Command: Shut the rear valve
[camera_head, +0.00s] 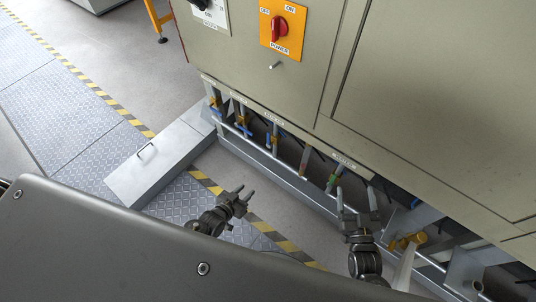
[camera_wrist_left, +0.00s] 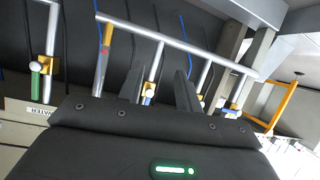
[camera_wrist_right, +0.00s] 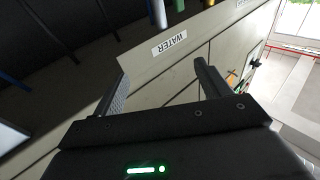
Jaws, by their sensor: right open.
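Several small valves on vertical pipes stand in a row under the cabinet. Which is the rear valve I cannot tell. In the head view there are blue-handled valves (camera_head: 268,138) at the left and a green-handled valve (camera_head: 331,183) farther right. My left gripper (camera_head: 243,194) is open and empty, in front of the row and apart from it. The left wrist view shows a green handle (camera_wrist_left: 36,82) at left and a brass valve (camera_wrist_left: 149,88) beyond the fingers. My right gripper (camera_head: 358,199) is open and empty, just right of the green-handled valve. The right wrist view shows a WATER label (camera_wrist_right: 170,43).
The cabinet (camera_head: 420,110) overhangs the pipes and carries a red power switch (camera_head: 280,27). A low metal box (camera_head: 155,165) lies at the left. A yellow pipe fitting (camera_head: 408,241) is at right. Striped floor (camera_head: 205,183) is free around my left gripper.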

